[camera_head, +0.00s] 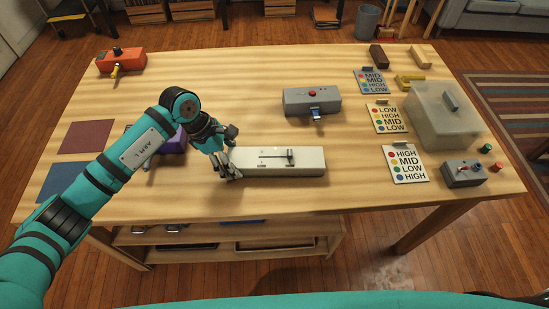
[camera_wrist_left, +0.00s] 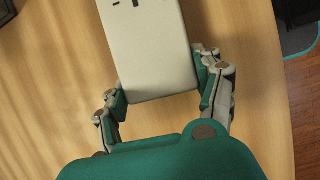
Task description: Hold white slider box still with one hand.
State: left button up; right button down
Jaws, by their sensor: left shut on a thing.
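The white slider box (camera_head: 300,164) lies flat on the wooden table, near its front middle. A dark slider knob on a slot shows on its top. My left gripper (camera_head: 231,168) is at the box's left end. In the left wrist view the white box (camera_wrist_left: 152,50) runs up from between the two fingers of my left gripper (camera_wrist_left: 162,88), which touch its sides near the end. The gripper is shut on the box. My right gripper is in neither view.
A grey box with a red button (camera_head: 296,104) stands behind the white box. A purple box (camera_head: 175,143) is partly hidden behind my left arm. An orange box (camera_head: 122,63) is at the back left. Cards (camera_head: 405,164), a clear bin (camera_head: 440,120) and a small grey box (camera_head: 463,175) are at right.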

pick_arm(q)
jog(key=shift+c, duration=0.3)
jog(key=o, duration=1.4)
jog(key=v, duration=1.2)
